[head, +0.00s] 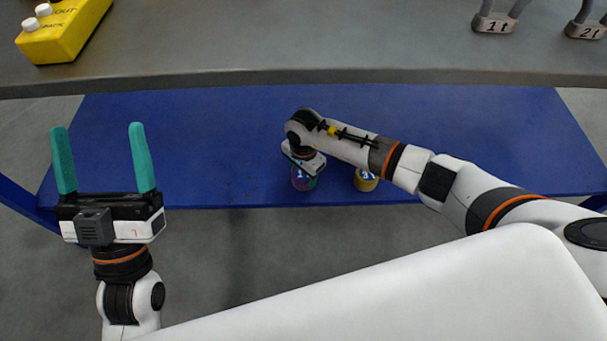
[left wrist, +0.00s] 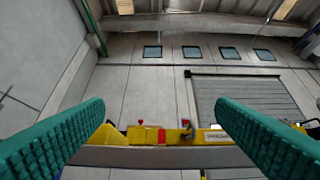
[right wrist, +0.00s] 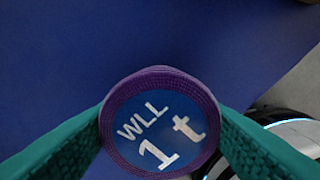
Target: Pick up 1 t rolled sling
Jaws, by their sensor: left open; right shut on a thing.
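The 1 t rolled sling (right wrist: 160,80) is a purple roll with a blue face marked "WLL 1 t" in the right wrist view. My right gripper (right wrist: 160,130) is shut on it, with a green finger on each side. In the head view the sling (head: 303,182) shows under my right gripper (head: 303,172), over the front part of the blue shelf; the wrist hides part of it. I cannot tell whether it still touches the shelf. My left gripper (head: 105,160) is open and empty at the left, its fingers pointing up and away; its fingers also frame the left wrist view.
A yellow rolled sling (head: 367,181) stands on the blue shelf (head: 230,140) just right of the purple one. A grey upper shelf (head: 300,72) runs above, bearing a yellow button box (head: 62,28) and shackles marked 1t (head: 493,24) and 2t (head: 585,30).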

